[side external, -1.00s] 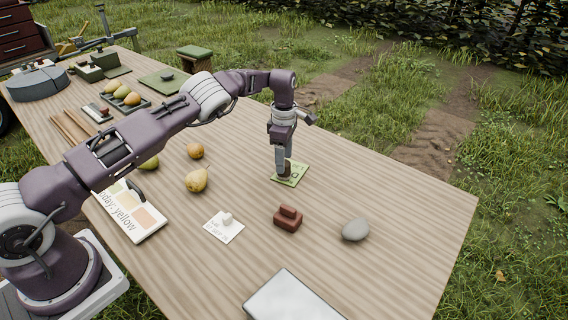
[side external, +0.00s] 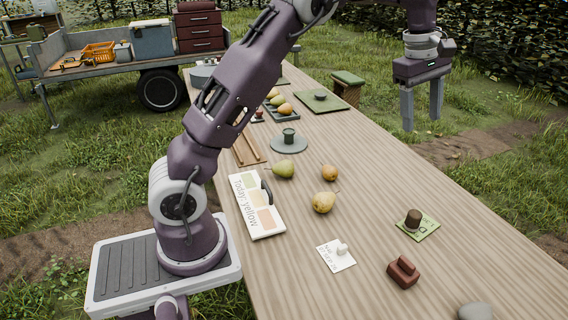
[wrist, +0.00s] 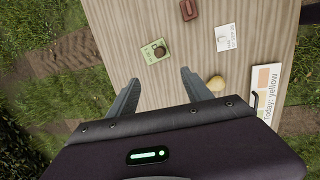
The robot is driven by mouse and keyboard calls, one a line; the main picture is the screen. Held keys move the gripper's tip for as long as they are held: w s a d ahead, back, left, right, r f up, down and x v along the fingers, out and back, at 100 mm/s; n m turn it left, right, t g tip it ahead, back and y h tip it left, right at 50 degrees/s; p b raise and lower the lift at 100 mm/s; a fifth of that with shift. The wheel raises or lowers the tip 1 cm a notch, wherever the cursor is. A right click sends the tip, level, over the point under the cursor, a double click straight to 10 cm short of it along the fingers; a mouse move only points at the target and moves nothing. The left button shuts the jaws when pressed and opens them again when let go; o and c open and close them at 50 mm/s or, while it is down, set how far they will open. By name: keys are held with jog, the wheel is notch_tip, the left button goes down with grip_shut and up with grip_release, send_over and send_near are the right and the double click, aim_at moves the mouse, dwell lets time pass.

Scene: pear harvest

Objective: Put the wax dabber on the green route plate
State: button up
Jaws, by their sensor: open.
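The wax dabber, which I take to be the short dark-brown cylinder (side external: 413,217), stands upright on the green route plate (side external: 428,233). The plate lies flat on the table toward the right edge. In the wrist view the dabber (wrist: 160,51) sits on the plate (wrist: 148,53) toward one side of it. My gripper (side external: 421,122) is raised well above the table, open and empty, with its fingers pointing down. In the wrist view its fingers (wrist: 160,78) are apart, with nothing between them, and the plate and dabber lie beyond the tips.
A reddish-brown block (side external: 403,273), a white card with a small white piece (side external: 336,262), a grey stone (side external: 475,311) and loose pears (side external: 323,202) are nearby. The "Today: yellow" board (side external: 258,213) lies at the left table edge. Bare wood surrounds the plate.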

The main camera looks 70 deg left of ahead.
jog(key=s+d+r+m+t, duration=0.1)
jog(key=s+d+r+m, duration=0.15)
jog(key=s, duration=0.45)
jog(key=s+d+r+m, duration=0.2)
jog(key=s+r+m, duration=0.15)
jog(key=s, duration=0.45)
jog(key=s+d+r+m+t, duration=0.1)
jog(key=s+d+r+m, duration=0.1)
jog(key=s+m, duration=0.35)
jog(key=s+f+m, duration=0.3)
jog(key=s, duration=0.4)
jog(key=s+d+f+m+t+y, duration=0.1)
jog(key=s+f+m, duration=0.2)
jog(key=s, duration=0.5)
jog(key=shift+s+d+f, duration=0.25)
jog(key=shift+f, duration=0.4)
